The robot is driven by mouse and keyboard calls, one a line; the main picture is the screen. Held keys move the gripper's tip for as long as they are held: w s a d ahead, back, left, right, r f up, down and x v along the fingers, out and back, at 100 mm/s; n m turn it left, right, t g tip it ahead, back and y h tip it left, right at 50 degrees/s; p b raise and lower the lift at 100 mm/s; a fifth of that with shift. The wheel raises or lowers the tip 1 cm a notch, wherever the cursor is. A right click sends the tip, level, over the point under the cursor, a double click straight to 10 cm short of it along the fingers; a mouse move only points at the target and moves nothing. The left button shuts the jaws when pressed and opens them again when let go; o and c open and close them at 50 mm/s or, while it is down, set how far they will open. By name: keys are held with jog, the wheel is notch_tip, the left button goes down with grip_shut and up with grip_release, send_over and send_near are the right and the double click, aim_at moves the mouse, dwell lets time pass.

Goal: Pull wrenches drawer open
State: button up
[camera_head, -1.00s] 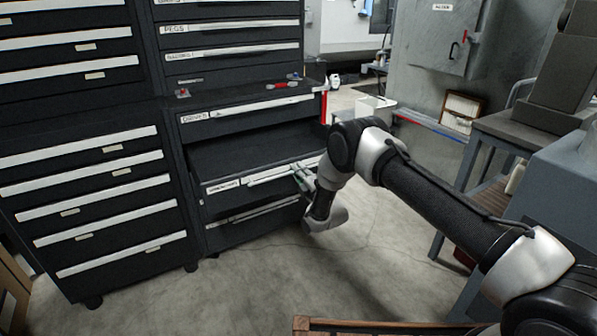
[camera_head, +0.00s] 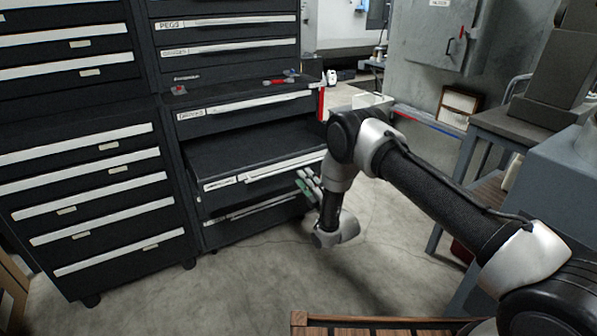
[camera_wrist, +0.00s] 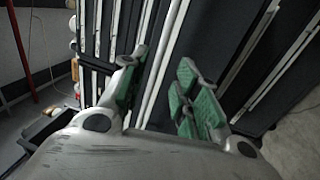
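One drawer (camera_head: 245,150) of the black cabinet is pulled out, with its dark interior showing. Its front carries a light handle strip (camera_head: 285,167) and a small label that I cannot read, so I cannot confirm it is the wrenches drawer. My gripper (camera_head: 304,184), with green finger pads, is just in front of and below the right part of that handle strip. In the wrist view my gripper (camera_wrist: 160,95) has its fingers spread apart. Light handle strips (camera_wrist: 165,55) show beyond the gap, with nothing clamped between the pads.
A drawer with a handle strip (camera_head: 250,210) lies below the open one. A second black cabinet (camera_head: 90,215) stands at the left. Red tools (camera_head: 278,81) lie on the cabinet ledge. A grey table (camera_head: 500,130) is at the right. Floor in front is clear.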

jog(key=shift+v, duration=2.25)
jog(key=shift+w+r, duration=0.1)
